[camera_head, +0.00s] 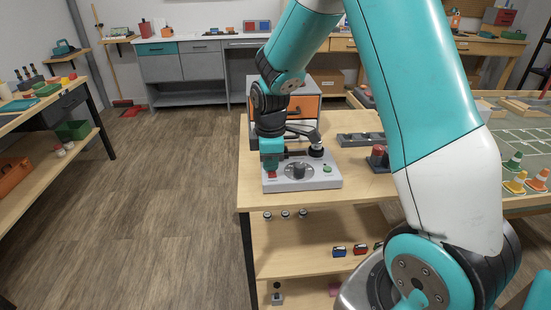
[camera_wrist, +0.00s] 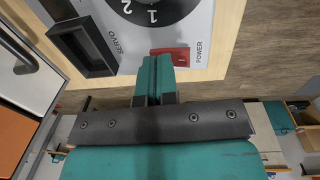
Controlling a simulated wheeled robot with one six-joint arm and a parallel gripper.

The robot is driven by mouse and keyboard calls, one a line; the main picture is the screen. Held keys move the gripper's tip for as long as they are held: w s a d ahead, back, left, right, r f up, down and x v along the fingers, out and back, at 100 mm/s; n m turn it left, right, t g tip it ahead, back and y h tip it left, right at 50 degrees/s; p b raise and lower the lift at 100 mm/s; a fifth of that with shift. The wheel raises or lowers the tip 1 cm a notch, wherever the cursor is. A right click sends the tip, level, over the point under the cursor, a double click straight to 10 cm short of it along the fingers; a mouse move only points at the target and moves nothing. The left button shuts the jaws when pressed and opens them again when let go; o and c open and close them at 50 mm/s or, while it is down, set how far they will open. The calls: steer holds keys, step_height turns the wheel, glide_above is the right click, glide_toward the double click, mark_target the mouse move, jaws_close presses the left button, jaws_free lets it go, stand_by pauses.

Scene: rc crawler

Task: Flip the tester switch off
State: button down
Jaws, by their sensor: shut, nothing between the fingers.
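The tester (camera_head: 318,182) is a grey box with a black dial, lying near the front left corner of the wooden workbench. Its red switch (camera_wrist: 183,54), labelled POWER, shows in the wrist view; a bit of red also shows under my gripper in the head view. My gripper (camera_wrist: 163,60) is shut and empty, pointing down at the tester. Its teal fingertips are right at the switch and overlap part of it. I cannot tell whether they touch it, or which way the switch is tipped.
The black dial (camera_wrist: 152,8) and a dark SERVO socket (camera_wrist: 85,48) sit beside the switch. A green button (camera_head: 327,169) is on the tester's right. An orange-fronted cabinet (camera_head: 306,107) stands behind, and a grey tray (camera_head: 359,139) lies to the right. Floor is clear at left.

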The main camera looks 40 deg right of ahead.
steer(key=shift+s+f, duration=0.2)
steer(key=shift+s+a+r, duration=0.1)
steer(key=shift+s+a, duration=0.3)
steer(key=shift+s, duration=0.2)
steer(key=shift+r+p, duration=0.6)
steer(key=shift+p, duration=0.15)
step_height(320, 180, up, 13)
steer(key=s+p, duration=0.1)
steer(key=p, duration=0.1)
steer(key=shift+a+p, duration=0.3)
steer(key=shift+a, duration=0.1)
steer(key=shift+s, duration=0.15)
